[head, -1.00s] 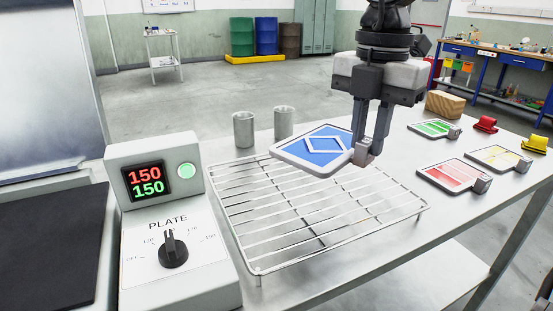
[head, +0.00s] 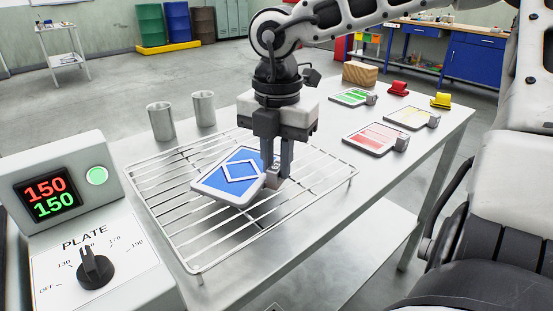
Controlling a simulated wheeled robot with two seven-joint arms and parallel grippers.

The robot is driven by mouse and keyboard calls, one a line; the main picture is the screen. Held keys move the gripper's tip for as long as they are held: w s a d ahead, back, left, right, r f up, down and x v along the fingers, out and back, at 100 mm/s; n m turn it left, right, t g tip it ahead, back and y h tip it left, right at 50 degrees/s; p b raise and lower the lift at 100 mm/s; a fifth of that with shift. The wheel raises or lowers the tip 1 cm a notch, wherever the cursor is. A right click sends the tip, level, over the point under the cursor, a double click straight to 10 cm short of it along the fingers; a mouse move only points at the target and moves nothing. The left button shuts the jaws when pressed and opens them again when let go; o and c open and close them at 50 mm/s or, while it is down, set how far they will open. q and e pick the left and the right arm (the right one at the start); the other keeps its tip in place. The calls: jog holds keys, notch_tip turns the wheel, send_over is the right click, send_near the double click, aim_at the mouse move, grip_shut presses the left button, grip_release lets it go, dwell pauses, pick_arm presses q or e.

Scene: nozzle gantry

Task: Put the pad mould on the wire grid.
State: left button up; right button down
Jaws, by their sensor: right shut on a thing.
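The pad mould is a flat grey plate with a blue face and a raised diamond outline (head: 228,172). My right gripper (head: 272,182) is shut on the block at its right end. The mould is over the middle of the wire grid (head: 190,236), a silver rack on the metal table. It looks low over the bars, slightly tilted; I cannot tell whether it touches them. The mould and gripper hide part of the bars. My left gripper is not in view.
A control box (head: 75,215) marked PLATE, reading 150, stands left of the grid. Two metal cups (head: 161,121) stand behind it. Green, red (head: 375,138) and yellow moulds, a wooden block (head: 360,72) and red and yellow clips lie on the right of the table.

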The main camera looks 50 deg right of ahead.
jog(key=shift+f, duration=0.1)
jog(key=c, duration=1.3)
grip_release()
notch_tip(320, 180, up, 12)
jog(key=shift+r+p, duration=0.2)
jog(key=shift+p, duration=0.55)
